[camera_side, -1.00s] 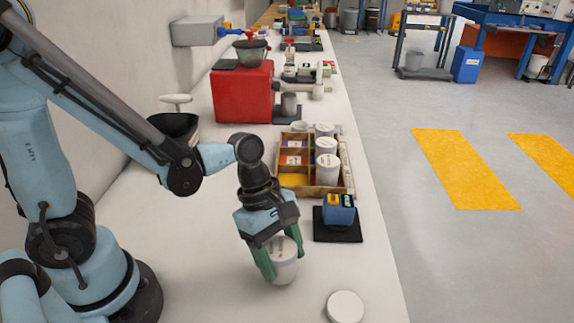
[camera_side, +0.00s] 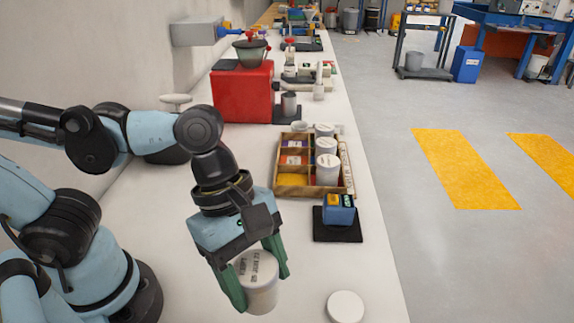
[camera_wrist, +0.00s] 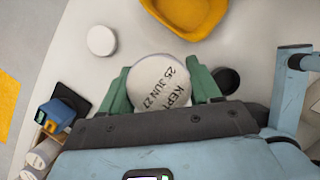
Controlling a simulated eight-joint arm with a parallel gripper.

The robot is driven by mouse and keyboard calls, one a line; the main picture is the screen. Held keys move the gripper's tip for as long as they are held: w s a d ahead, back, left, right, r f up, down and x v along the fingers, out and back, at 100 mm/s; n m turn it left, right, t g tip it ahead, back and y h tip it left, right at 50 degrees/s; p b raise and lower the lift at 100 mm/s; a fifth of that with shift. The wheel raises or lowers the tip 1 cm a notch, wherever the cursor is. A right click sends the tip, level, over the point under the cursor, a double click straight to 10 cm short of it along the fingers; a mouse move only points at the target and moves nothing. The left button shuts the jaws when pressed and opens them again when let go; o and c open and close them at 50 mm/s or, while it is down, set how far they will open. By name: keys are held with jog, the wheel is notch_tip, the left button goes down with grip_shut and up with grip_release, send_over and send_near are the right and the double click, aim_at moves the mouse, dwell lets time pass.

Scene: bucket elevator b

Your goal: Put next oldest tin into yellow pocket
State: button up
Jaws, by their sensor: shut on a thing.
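My gripper (camera_side: 257,277) is shut on a white tin (camera_side: 262,298), with one green finger on each side of it. The tin is upright or nearly so. In the wrist view the same tin (camera_wrist: 160,84) shows a lid marked KEPT and 25 JUN; I cannot read the year surely. The wooden tray (camera_side: 312,190) stands farther back on the counter. Its yellow pocket (camera_side: 292,180) is at the near left and looks empty. White tins (camera_side: 328,170) stand along its right side. The gripper is in front of the tray and left of it, well apart.
A blue device (camera_side: 339,209) on a black pad stands just in front of the tray. A white round disc (camera_side: 345,306) lies near the counter's front right. A red box (camera_side: 242,92) stands behind the tray. The wrist view shows a yellow bowl (camera_wrist: 188,18).

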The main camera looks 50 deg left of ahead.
jog(key=shift+s+d+r, duration=0.25)
jog(key=shift+s+r, duration=0.1)
jog(key=shift+w+r, duration=0.2)
jog(key=shift+w, duration=0.1)
jog(key=w+a+r, duration=0.1)
jog(key=w+a, duration=0.6)
jog(key=w, duration=0.5)
jog(key=w+a, duration=0.6)
jog(key=w, duration=0.5)
jog(key=w+a+f, duration=0.1)
jog(key=a+f, duration=0.1)
jog(key=a, duration=0.1)
jog(key=w+a+f, duration=0.2)
jog(key=a, duration=0.2)
jog(key=w+a+f, duration=0.2)
jog(key=a+f, duration=0.1)
jog(key=a, duration=0.1)
jog(key=shift+w+a, duration=0.15)
jog(key=shift+w, duration=0.05)
jog(key=shift+f, duration=2.05)
jog(key=shift+f, duration=0.15)
jog(key=o, duration=0.9)
